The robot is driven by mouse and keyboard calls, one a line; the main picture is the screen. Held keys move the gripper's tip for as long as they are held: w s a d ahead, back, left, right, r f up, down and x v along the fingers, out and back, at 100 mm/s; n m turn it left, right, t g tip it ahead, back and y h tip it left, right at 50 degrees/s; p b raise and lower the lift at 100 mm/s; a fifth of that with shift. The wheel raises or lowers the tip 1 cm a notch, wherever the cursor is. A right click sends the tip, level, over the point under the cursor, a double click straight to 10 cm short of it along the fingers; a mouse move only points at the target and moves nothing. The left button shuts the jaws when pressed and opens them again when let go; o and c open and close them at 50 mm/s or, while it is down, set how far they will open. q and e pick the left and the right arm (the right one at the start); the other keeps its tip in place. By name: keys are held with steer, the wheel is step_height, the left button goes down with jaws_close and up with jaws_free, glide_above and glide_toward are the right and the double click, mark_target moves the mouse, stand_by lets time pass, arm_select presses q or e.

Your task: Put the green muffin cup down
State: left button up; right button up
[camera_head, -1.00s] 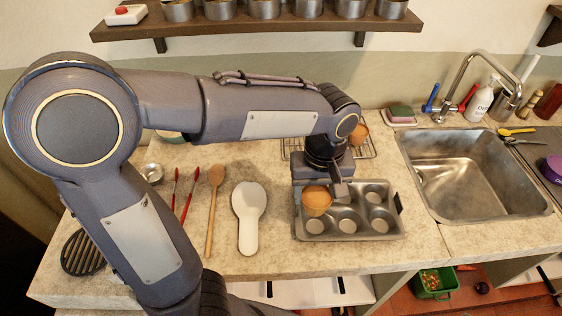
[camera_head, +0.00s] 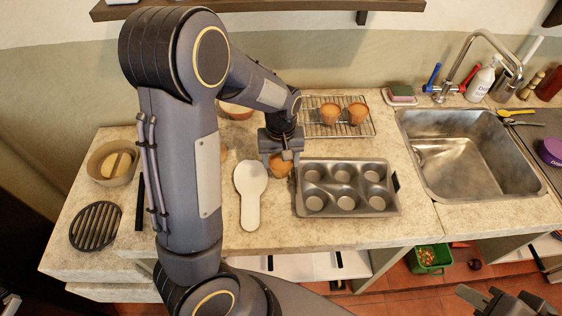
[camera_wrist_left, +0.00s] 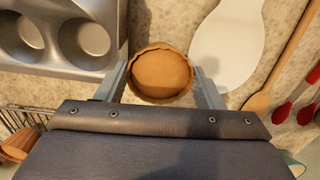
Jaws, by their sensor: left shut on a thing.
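My left gripper (camera_head: 281,163) is shut on a muffin in a brown-orange cup (camera_head: 280,167); no green shows on it. In the left wrist view the muffin (camera_wrist_left: 160,74) sits upright between the two fingers (camera_wrist_left: 163,85), its round top facing the camera. It is just left of the muffin tin (camera_head: 300,208), apart from the white spoon rest (camera_head: 250,195). I cannot tell whether its base touches the counter. The tin's cups all look empty. My right gripper (camera_head: 500,302) shows partly at the bottom right, away from the counter.
Two muffins (camera_head: 357,112) stand on the wire cooling rack (camera_head: 322,131) behind the tin. A sink (camera_head: 470,160) is at the right. The gap between spoon rest and tin is narrow.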

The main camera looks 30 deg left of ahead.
arm_select(q)
steer(key=shift+f, duration=0.85)
steer(key=shift+f, duration=0.3)
steer(key=o, duration=1)
steer(key=shift+s, duration=0.15)
steer(key=shift+c, duration=0.2)
steer(key=shift+d+r, duration=0.1)
